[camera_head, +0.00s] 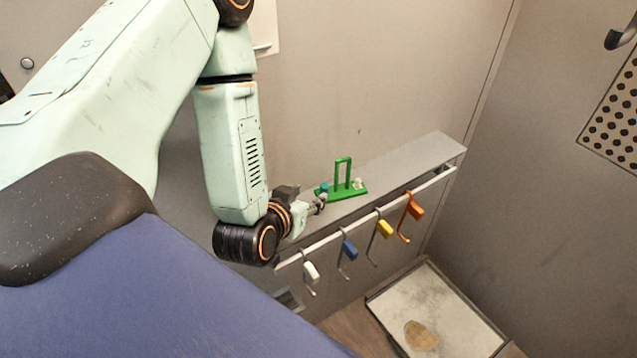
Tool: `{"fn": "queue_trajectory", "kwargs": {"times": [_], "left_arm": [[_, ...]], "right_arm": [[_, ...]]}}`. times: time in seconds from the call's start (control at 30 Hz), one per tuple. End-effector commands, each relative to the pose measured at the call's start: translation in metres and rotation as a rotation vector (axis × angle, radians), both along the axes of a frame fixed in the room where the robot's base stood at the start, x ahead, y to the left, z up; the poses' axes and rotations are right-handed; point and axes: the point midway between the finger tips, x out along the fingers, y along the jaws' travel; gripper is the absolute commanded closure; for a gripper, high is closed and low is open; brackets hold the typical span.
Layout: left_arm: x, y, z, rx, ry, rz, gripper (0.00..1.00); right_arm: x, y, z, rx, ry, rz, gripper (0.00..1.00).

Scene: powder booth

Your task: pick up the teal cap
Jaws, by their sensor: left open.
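The small teal cap (323,188) sits at the left end of a green stand (343,193), which rests on a grey ledge along the wall. My left gripper (320,203) is open at the ledge, its fingertips just in front of and slightly below the cap in the head view. Whether the fingers touch the cap is too small to tell. My right gripper is not in view.
A small white piece (358,183) sits at the stand's right end, beside its upright green loop. A rail (330,238) below the ledge (420,152) carries hooks with white, blue, yellow and orange parts. The ledge is clear right of the stand. A tray (465,320) lies on the floor.

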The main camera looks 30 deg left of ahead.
Motion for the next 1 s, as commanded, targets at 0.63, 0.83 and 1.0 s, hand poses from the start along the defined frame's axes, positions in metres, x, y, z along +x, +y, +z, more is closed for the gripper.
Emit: {"fn": "queue_trajectory", "kwargs": {"times": [0.63,0.83,1.0], "left_arm": [[0.053,0.000,-0.035,0.003,0.000,-0.004,0.54],[0.065,0.004,-0.041,0.001,0.001,-0.003,0.54],[0.065,0.005,-0.041,0.001,0.001,-0.003,0.54]], "right_arm": [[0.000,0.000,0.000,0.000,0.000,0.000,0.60],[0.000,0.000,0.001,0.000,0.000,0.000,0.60],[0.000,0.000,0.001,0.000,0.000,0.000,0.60]]}}
